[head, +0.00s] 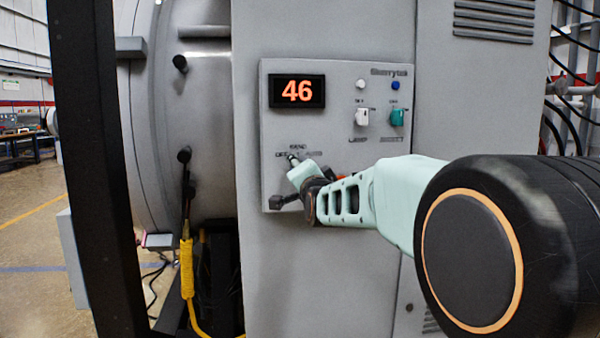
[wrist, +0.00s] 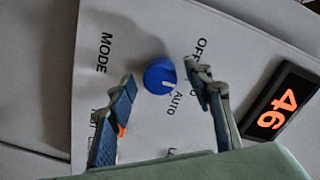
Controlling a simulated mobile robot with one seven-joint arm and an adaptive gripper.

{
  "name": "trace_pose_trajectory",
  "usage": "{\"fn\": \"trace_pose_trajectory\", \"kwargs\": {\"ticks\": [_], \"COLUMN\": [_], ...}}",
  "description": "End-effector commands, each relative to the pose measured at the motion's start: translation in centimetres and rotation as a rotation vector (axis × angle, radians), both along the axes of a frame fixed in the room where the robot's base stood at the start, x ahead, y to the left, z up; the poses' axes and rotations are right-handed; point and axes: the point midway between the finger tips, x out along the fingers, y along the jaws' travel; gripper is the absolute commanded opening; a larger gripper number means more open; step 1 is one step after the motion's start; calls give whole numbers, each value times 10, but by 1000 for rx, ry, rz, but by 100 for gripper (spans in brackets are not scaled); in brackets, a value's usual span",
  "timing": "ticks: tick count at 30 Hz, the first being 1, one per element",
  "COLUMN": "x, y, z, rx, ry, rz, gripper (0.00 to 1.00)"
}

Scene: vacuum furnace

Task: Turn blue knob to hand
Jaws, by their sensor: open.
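The blue knob (wrist: 157,76) is round and sits on the light grey panel in the wrist view. Its white mark points down and right, towards the printed word AUTO. The word OFF is at upper right and MODE at upper left; other lettering is partly hidden by the left finger. My gripper (wrist: 162,79) is open, with one finger on each side of the knob and visible gaps between. In the head view my gripper (head: 286,181) is at the lower left of the panel and hides the knob.
The control panel (head: 340,85) bears a display (head: 298,91) reading 46, a white switch (head: 362,116) and a green switch (head: 397,117) above right of my gripper.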

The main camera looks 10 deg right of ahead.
Motion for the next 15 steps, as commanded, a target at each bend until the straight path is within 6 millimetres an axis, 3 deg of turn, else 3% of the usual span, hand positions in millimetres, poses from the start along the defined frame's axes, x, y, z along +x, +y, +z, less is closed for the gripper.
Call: {"fn": "trace_pose_trajectory", "kwargs": {"ticks": [9, 15], "x": [-46, -62], "y": [0, 0], "z": [2, 1], "rx": [-2, -1], "ry": [-4, -2], "rz": [0, 0], "gripper": [47, 47]}}
